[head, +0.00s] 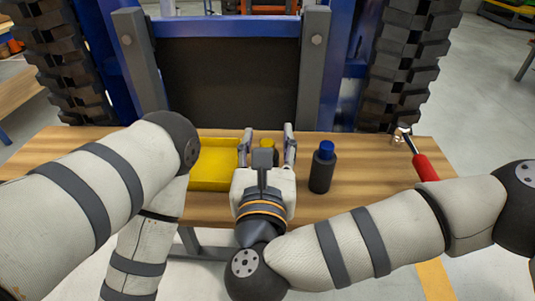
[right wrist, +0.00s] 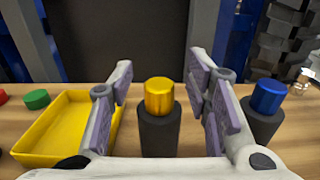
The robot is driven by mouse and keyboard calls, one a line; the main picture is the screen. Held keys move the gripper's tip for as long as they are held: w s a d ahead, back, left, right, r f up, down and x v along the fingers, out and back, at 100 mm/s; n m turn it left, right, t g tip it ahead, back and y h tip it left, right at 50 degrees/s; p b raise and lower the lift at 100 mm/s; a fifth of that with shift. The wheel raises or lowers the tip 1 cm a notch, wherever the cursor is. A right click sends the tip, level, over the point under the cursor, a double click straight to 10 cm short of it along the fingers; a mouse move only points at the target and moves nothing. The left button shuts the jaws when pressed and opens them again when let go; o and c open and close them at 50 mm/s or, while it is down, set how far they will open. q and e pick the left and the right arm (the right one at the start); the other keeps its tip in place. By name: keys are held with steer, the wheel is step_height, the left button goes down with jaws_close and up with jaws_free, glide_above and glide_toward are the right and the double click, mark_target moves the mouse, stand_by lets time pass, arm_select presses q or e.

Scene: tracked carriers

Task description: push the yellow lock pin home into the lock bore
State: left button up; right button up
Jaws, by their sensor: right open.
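The yellow lock pin (right wrist: 160,97) stands upright in a dark cylindrical holder (right wrist: 159,132), with its yellow top showing above the rim. Whether this holder is the lock bore I cannot tell. In the head view the pin (head: 267,143) is mostly hidden behind my right gripper. My right gripper (head: 268,132) is open over the table, its fingers pointing away from me. In the right wrist view its fingers (right wrist: 161,75) stand to either side of the pin, with gaps and no visible contact. My left gripper is out of view.
A yellow tray (head: 213,187) lies left of the right gripper. A blue-topped dark cylinder (head: 321,170) stands close on its right. A red-handled tool (head: 425,167) lies at the table's right. Green (right wrist: 37,98) and red pieces show beyond the tray. A tracked machine stands behind the table.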

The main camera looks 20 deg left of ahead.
jaws_close()
